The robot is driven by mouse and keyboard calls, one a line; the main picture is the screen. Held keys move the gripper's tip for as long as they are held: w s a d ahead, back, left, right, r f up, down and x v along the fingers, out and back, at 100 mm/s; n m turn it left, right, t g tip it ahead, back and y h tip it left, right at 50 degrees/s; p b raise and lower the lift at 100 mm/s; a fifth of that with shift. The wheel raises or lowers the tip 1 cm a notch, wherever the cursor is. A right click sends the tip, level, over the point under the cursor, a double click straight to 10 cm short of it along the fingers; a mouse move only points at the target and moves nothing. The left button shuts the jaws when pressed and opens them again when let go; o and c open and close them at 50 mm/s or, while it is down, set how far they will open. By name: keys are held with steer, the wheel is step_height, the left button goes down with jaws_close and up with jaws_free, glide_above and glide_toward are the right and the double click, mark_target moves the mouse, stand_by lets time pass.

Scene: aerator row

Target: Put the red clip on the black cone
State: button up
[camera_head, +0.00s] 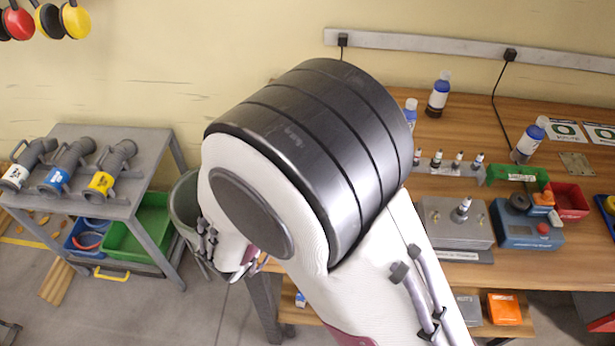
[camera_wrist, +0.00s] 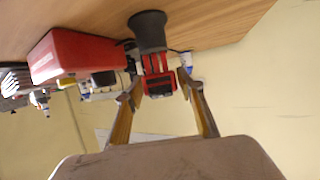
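In the wrist view, the black cone (camera_wrist: 148,32) stands out from the wooden table top, with its wide end at the table and its narrow end towards me. The red clip (camera_wrist: 161,84), with a dark middle and prongs pointing at the cone, is between the fingertips of my gripper (camera_wrist: 161,86). The fingers close in on both sides of the clip. The prongs overlap the cone's narrow end in the picture; I cannot tell whether they touch it. In the head view, my arm hides the gripper, clip and cone.
A red box (camera_wrist: 75,55) is beside the cone in the wrist view. In the head view, bottles (camera_head: 438,95), a grey block (camera_head: 455,222), a blue box (camera_head: 525,230) and a red bin (camera_head: 570,200) stand on the workbench (camera_head: 570,268). A side table (camera_head: 120,190) is at the left.

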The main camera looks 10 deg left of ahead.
steer(key=shift+o, duration=0.2)
steer(key=shift+r, duration=0.15)
steer(key=shift+s, duration=0.1)
steer(key=v, duration=1.1)
steer(key=shift+s+a+r, duration=0.2)
steer(key=shift+s+a, duration=0.05)
stand_by(0.9)
